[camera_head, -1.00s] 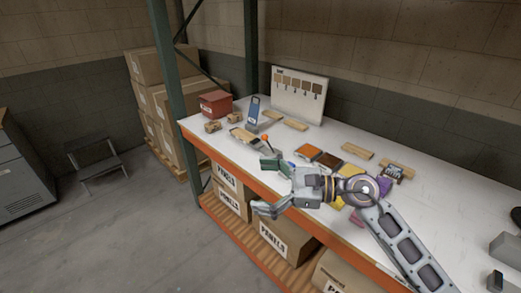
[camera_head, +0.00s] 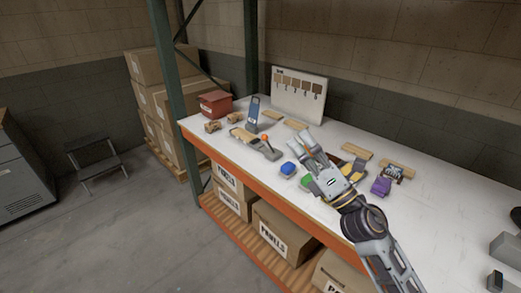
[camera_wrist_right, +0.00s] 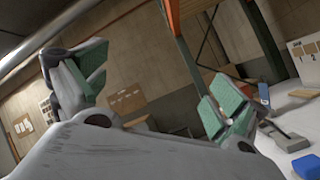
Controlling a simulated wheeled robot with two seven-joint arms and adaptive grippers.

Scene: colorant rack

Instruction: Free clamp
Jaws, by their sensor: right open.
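The clamp (camera_head: 269,150), a grey metal piece with an orange-red knob on its handle, stands on the white tabletop beside a wooden strip (camera_head: 243,135). A grey clamp-like piece (camera_wrist_right: 283,138) also shows at the right of the right wrist view. My right gripper (camera_head: 304,150) is over the table, to the right of the clamp and apart from it. In the right wrist view its two green-padded fingers (camera_wrist_right: 163,95) are spread wide with nothing between them. My left gripper is not in view.
A blue block (camera_head: 288,168) and a green block (camera_head: 305,181) lie near the front edge. A blue-screened device (camera_head: 253,112) stands behind the clamp, with a red box (camera_head: 215,103) to the left. A purple piece (camera_head: 380,187) lies right of my arm. A rack post (camera_head: 172,95) rises at the left.

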